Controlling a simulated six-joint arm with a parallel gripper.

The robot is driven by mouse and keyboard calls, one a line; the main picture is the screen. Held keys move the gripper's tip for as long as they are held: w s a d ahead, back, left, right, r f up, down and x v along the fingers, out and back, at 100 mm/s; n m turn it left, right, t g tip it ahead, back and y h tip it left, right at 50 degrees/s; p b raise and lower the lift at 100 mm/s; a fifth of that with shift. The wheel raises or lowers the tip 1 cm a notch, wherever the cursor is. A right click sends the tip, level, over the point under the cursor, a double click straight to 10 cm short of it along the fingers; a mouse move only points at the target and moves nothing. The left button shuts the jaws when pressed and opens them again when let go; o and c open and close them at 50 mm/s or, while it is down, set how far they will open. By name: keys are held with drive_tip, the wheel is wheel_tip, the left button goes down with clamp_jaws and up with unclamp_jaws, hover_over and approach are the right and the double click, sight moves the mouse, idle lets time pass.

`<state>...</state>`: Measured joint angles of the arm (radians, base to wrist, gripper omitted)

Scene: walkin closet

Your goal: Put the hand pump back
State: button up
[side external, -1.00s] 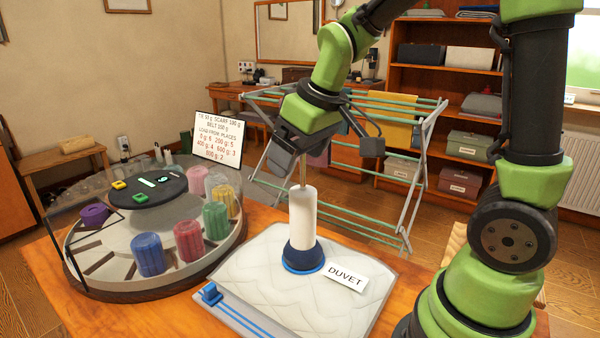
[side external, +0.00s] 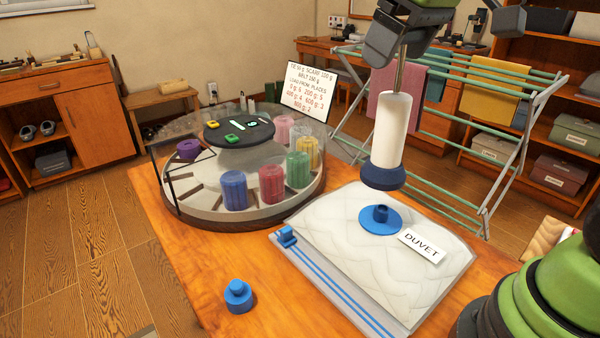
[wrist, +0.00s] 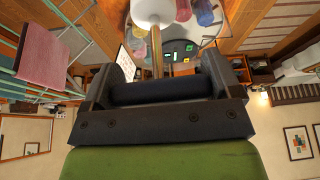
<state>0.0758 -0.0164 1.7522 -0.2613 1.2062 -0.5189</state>
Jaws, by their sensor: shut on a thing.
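The hand pump (side external: 392,130) has a white barrel, a dark blue foot and a thin metal rod. It hangs roughly upright, its foot clear above the blue valve (side external: 380,218) on the white duvet bag (side external: 345,235). My gripper (side external: 392,52) is at the top of the rod, near the upper edge of the side view. In the wrist view my gripper (wrist: 155,92) is shut on the pump's dark crossbar handle; the rod and part of the white barrel (wrist: 155,12) show beyond it. A blue stepped peg (side external: 238,296) stands on the bare table at the front left.
A round clear-walled carousel (side external: 255,212) with several coloured rolls stands left of the bag. A sign (side external: 307,90) rises behind it. A drying rack (side external: 450,135) stands behind the table. The wooden table (side external: 195,265) is clear around the peg.

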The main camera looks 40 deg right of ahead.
drive_tip(key=s+a+f+n+g+y, duration=0.1)
drive_tip(key=s+a+f+n, duration=0.1)
drive_tip(key=a+n, duration=0.5)
drive_tip(key=s+a+f+n+g+y, duration=0.2)
drive_tip(key=s+a+f+n, duration=0.15)
drive_tip(key=a, duration=0.55)
drive_tip(key=s+a+f+n+g+y, duration=0.1)
drive_tip(key=s+a+n, duration=0.1)
drive_tip(key=a+n, duration=0.5)
drive_tip(key=d+f+x, duration=0.1)
drive_tip(key=d+x, duration=0.1)
drive_tip(key=x, duration=0.8)
drive_tip(key=shift+s, duration=0.15)
drive_tip(key=shift+d+f+m, duration=0.1)
drive_tip(key=shift+m, duration=0.15)
drive_tip(key=o, duration=1.5)
drive_tip(key=shift+o, duration=0.2)
drive_tip(key=v, duration=1.2)
